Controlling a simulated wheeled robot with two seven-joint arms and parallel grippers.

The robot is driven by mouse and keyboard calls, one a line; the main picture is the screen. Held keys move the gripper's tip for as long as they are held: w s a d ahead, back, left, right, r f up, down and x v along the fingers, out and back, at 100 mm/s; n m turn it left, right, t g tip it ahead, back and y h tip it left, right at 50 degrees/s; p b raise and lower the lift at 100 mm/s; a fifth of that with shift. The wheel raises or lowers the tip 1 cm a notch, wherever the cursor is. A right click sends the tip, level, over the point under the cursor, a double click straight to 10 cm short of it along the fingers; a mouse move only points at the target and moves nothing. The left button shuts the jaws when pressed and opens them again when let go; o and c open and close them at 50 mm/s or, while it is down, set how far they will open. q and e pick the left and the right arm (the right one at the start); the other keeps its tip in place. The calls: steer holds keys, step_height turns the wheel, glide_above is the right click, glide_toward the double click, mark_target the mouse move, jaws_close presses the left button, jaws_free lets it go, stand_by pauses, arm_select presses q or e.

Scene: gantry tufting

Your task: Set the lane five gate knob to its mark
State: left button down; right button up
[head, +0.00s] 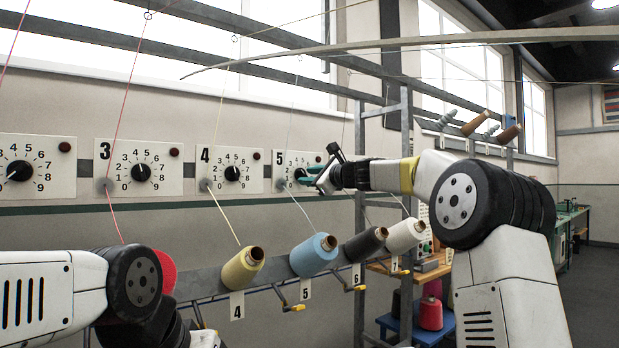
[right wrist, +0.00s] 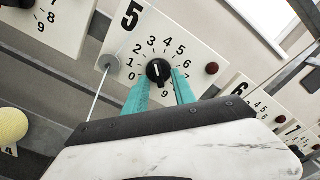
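The lane five dial panel (head: 298,170) is on the wall, with a round black knob in its middle. In the right wrist view the knob (right wrist: 158,71) shows a white pointer line near the 3 and 4 side of the numbers. My right gripper (head: 306,175) is at this knob. In the right wrist view its two teal fingers (right wrist: 160,82) stand one on each side of the knob. I cannot tell whether they touch it. A mark on the dial cannot be made out. My left arm shows at the lower left, but its gripper is not visible.
The lane three (head: 141,170) and lane four panels (head: 232,171) are to the left. A yellow cone (head: 242,268), a blue cone (head: 314,256) and a dark cone (head: 365,244) stand on the rail below. A thread runs down just left of the lane five knob.

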steer(key=shift+c, duration=0.4)
jaws_close()
steer(key=shift+n, duration=0.4)
steer(key=n, duration=0.3)
steer(key=shift+n, duration=0.4)
steer(key=n, duration=0.4)
steer(key=shift+r+n, duration=0.15)
steer(key=shift+n, duration=0.15)
steer(key=n, duration=0.8)
steer(key=shift+r+n, duration=0.15)
steer(key=shift+n, duration=0.15)
steer(key=shift+a, duration=0.1)
